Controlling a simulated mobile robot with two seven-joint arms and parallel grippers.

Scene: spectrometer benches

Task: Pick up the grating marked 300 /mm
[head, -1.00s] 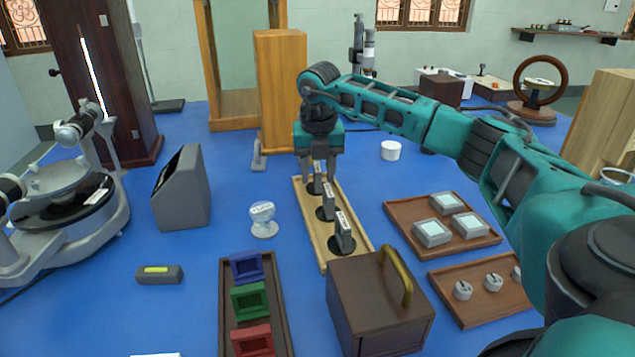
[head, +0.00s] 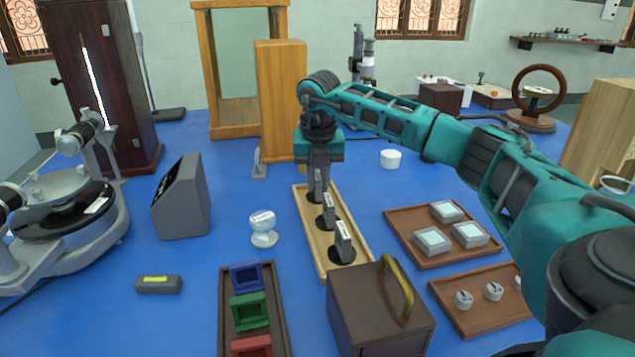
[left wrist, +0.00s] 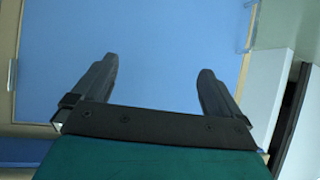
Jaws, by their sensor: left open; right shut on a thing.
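A light wooden tray (head: 311,237) holds three gratings on round black bases in a row. My right gripper (head: 318,188) points down over the far end of the tray and is shut on the far grating (head: 316,197), which its fingers mostly hide. The middle grating (head: 328,210) and the near grating (head: 343,243) stand upright behind one another. Their labels are too small to read, so I cannot tell which is marked 300 /mm. My left gripper (left wrist: 157,90) is open and empty in the left wrist view, over a plain blue surface.
A brown box with a brass handle (head: 378,312) stands close to the tray's near end. A dark tray (head: 226,308) with coloured frames is at the near left. Brown trays (head: 408,242) lie to the right. A small white-headed stand (head: 263,230) is left of the gratings.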

